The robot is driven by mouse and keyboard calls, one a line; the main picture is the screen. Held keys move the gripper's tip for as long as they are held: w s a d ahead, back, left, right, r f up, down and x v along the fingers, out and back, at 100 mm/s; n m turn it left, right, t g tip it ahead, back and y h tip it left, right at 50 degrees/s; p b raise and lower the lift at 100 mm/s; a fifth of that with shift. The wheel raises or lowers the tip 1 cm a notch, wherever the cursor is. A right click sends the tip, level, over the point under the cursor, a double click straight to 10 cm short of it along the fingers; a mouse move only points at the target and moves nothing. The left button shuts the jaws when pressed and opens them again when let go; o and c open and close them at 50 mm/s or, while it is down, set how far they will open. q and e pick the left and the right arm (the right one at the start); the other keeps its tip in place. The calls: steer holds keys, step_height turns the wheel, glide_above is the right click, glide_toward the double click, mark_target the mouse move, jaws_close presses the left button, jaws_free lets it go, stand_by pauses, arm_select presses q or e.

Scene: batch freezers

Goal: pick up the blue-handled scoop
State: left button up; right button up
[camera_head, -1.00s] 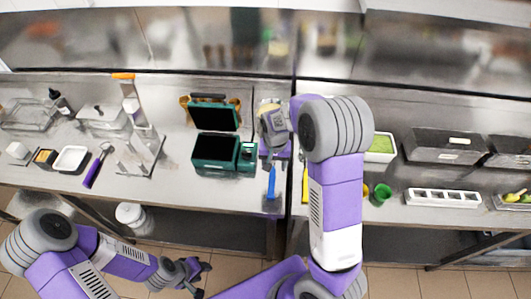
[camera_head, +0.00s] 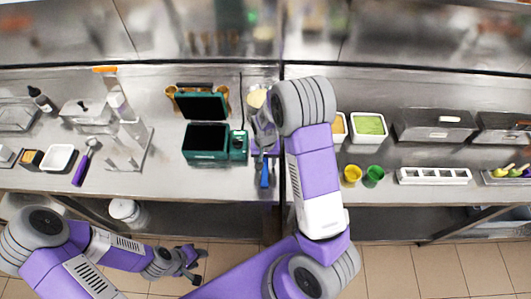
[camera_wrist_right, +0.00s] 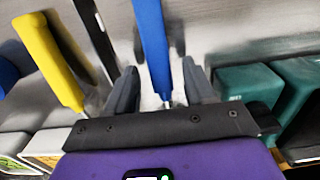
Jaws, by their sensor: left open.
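The blue-handled scoop (camera_head: 264,174) lies on the steel counter with its handle toward the front edge; its head is hidden by my right gripper. In the right wrist view its blue handle (camera_wrist_right: 152,45) runs between the two fingers. My right gripper (camera_head: 262,135) is over the scoop, and in the wrist view its fingers (camera_wrist_right: 160,88) stand apart on either side of the handle, with gaps visible. My left gripper (camera_head: 192,264) is open and empty, low in front of the counter.
A purple-handled tool (camera_head: 80,172) lies left.

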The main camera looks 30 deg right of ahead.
steer(key=shift+w, duration=0.1)
jaws_close()
